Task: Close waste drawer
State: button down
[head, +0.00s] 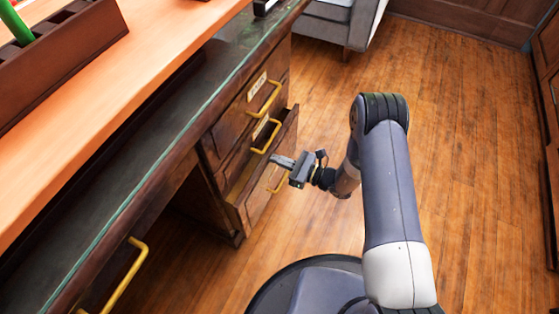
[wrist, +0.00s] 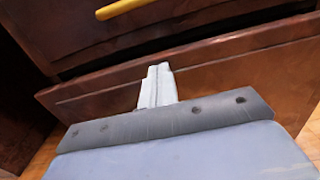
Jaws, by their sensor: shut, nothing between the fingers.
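The desk's lowest drawer (head: 259,203) is pulled out, with a strip of its inside visible behind the front panel. The word "waste" is not readable on any label.
Two upper drawers with brass handles (head: 265,99) (head: 267,136) and pale labels sit above, apparently shut. The dark desk top (head: 150,140) runs along the left. A grey sofa (head: 335,22) stands at the back. Wooden floor (head: 460,130) to the right is clear.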

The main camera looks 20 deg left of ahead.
aim_at(267, 155)
jog(key=a+b, duration=0.1)
jog(key=a, duration=0.1)
jog(key=a+b, duration=0.1)
jog(key=a, duration=0.1)
jog(key=shift+w+a+f, duration=0.1)
jog(key=shift+w+f, duration=0.05)
jog(key=shift+a, duration=0.3)
jog(key=shift+w+r, duration=0.1)
jog(key=shift+r, duration=0.15)
jog(key=shift+d, duration=0.15)
jog(key=s+d+p, duration=0.1)
jog(key=d, duration=1.3)
jog(key=shift+s+f+p, duration=0.15)
jog(key=shift+p, duration=0.2)
